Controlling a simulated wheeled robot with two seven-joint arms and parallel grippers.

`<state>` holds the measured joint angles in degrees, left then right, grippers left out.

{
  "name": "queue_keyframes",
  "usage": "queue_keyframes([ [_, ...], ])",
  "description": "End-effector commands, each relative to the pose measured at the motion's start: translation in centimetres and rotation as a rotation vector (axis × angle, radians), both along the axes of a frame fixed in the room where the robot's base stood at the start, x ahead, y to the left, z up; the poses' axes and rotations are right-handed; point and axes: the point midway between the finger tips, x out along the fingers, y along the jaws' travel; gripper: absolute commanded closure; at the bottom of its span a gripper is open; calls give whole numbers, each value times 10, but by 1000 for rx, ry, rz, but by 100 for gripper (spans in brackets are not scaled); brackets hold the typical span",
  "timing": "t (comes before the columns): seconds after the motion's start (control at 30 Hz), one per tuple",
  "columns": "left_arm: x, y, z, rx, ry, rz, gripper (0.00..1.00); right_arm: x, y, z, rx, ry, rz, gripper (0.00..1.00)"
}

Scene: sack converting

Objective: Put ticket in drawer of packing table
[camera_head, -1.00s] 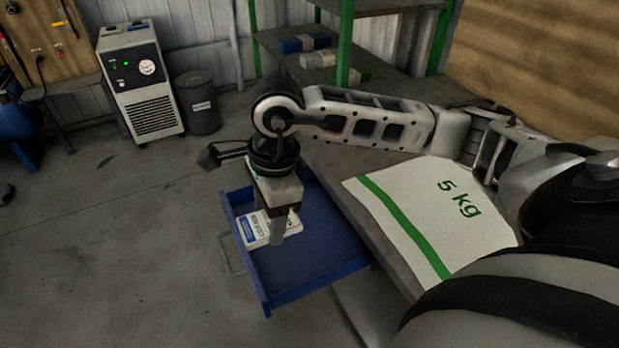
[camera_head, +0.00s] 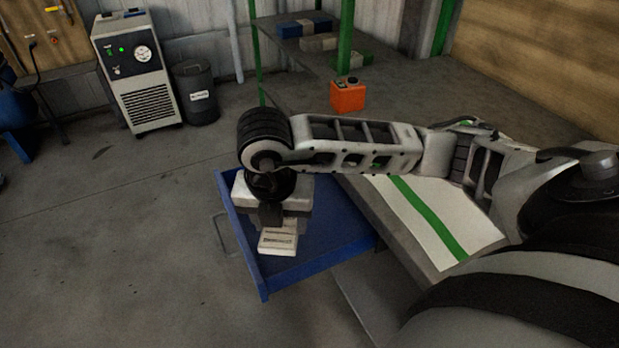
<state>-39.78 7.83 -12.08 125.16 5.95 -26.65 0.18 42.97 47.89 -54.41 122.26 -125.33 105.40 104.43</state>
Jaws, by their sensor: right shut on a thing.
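The blue drawer (camera_head: 335,251) of the packing table (camera_head: 383,232) is pulled open. My right gripper (camera_head: 272,222) points down over the drawer's inside, near its front left part. It is shut on the ticket (camera_head: 278,241), a small white card with print on it, whose lower part shows below the fingers. The rest of the ticket is hidden behind the gripper. I cannot tell whether the ticket touches the drawer floor. The left gripper is not in view.
A white sack with a green stripe (camera_head: 470,232) lies on the table, partly behind my right arm. A grey machine (camera_head: 143,84) and dark bin (camera_head: 195,93) stand at the wall. The floor left of the drawer is clear.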

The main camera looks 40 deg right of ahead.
Motion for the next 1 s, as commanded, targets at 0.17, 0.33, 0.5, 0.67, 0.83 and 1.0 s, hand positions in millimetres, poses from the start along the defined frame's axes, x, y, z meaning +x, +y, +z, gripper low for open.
queue_keyframes([
  [0.17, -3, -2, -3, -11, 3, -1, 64, 0, -1, -9, 0, -1, -186, 67],
  [0.33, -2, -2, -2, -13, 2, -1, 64, 9, -9, -15, -1, 0, -244, 67],
  [0.5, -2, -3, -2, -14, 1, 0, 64, 40, -33, -32, -3, 0, -246, 67],
  [0.67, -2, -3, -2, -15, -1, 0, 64, 72, -56, -50, -1, 0, -244, 67],
  [0.83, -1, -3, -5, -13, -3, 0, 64, 94, -71, -83, 0, 2, -240, 67],
  [1.0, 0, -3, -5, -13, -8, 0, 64, 106, -79, -100, 2, 0, -237, 67],
])
